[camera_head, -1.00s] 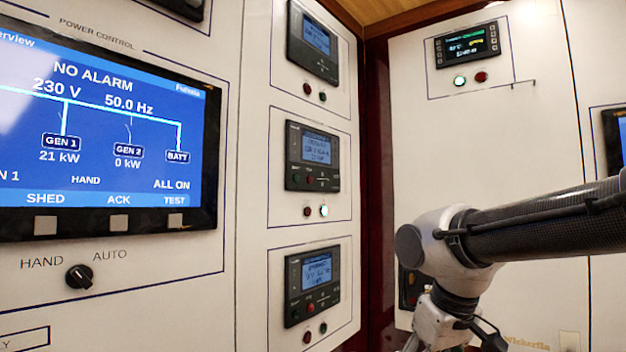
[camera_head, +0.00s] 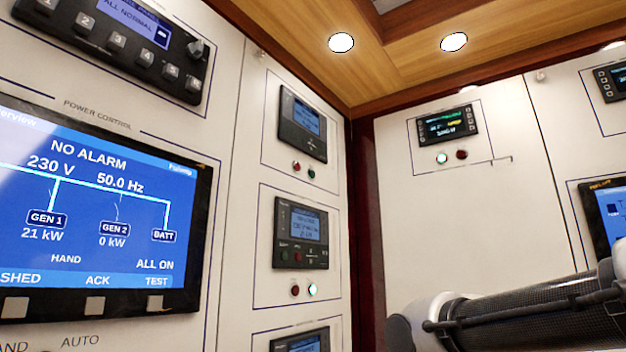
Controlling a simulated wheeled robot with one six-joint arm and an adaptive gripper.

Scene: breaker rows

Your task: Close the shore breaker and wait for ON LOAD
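A power control screen (camera_head: 95,210) at the left reads NO ALARM, 230 V, 50.0 Hz, GEN 1 21 kW, GEN 2 0 kW, HAND and ALL ON. No label in view names the shore breaker, and no ON LOAD text is readable. Several small controller units stand in a column: a top one (camera_head: 302,124), a middle one (camera_head: 300,234) with its green lamp (camera_head: 312,290) lit, and a lower one (camera_head: 300,342) cut by the frame edge. A small display (camera_head: 448,125) on the right wall has a lit green lamp (camera_head: 441,158). My gripper is out of view.
My arm crosses the lower right. An alarm panel (camera_head: 140,30) with numbered buttons at top left reads ALL NORMAL. Another screen (camera_head: 606,215) is at the right edge.

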